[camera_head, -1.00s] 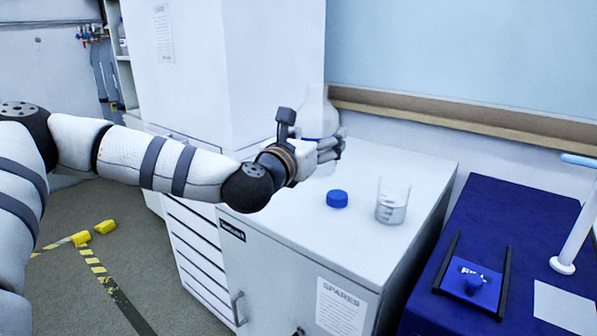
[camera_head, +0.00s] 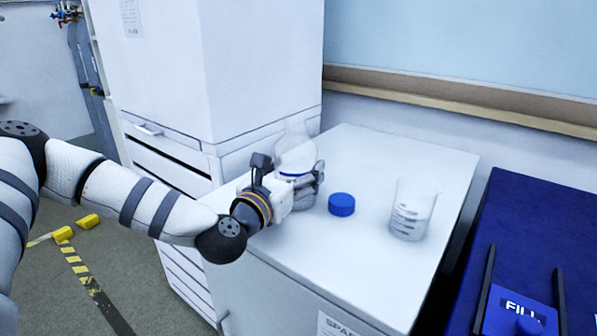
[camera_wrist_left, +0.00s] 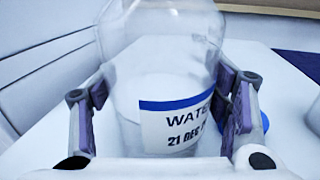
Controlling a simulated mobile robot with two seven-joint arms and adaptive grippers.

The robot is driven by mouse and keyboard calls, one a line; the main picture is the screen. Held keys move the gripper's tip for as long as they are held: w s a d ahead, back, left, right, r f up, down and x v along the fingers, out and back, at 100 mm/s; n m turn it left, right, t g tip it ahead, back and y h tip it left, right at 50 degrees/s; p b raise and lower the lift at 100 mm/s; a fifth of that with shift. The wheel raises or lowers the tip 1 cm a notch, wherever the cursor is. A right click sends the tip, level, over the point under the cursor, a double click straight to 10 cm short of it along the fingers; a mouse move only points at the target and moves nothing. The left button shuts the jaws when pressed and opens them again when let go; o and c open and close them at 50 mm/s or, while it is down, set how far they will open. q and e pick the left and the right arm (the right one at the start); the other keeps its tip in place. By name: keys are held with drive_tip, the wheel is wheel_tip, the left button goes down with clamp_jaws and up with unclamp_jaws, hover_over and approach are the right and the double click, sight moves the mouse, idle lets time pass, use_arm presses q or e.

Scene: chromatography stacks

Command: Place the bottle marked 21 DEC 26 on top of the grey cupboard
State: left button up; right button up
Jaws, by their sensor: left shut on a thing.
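My left gripper (camera_head: 292,187) is shut on a clear glass bottle (camera_head: 296,153). In the left wrist view, the bottle (camera_wrist_left: 165,60) stands between the two finger pads, with a white and blue label reading "WATE..." and "21 DEC". The bottle is upright at the back left of the grey cupboard (camera_head: 400,160) top. My right gripper is in neither view.
A blue cap (camera_head: 341,204) lies on the cupboard top just right of the gripper. A glass beaker (camera_head: 411,210) stands farther right. A tall white cabinet (camera_head: 215,65) rises close behind on the left. A blue bench (camera_head: 540,220) is at the right.

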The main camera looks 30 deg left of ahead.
use_arm(q)
drive_tip(key=shift+s+d+r, duration=0.25)
drive_tip(key=shift+w+f, duration=0.1)
drive_tip(key=o, duration=1.5)
drive_tip(key=shift+w+a+f, duration=0.1)
drive_tip(key=shift+a+f, duration=0.05)
drive_tip(key=shift+f, duration=0.1)
drive_tip(key=o, duration=0.4)
drive_tip(key=shift+r, duration=0.2)
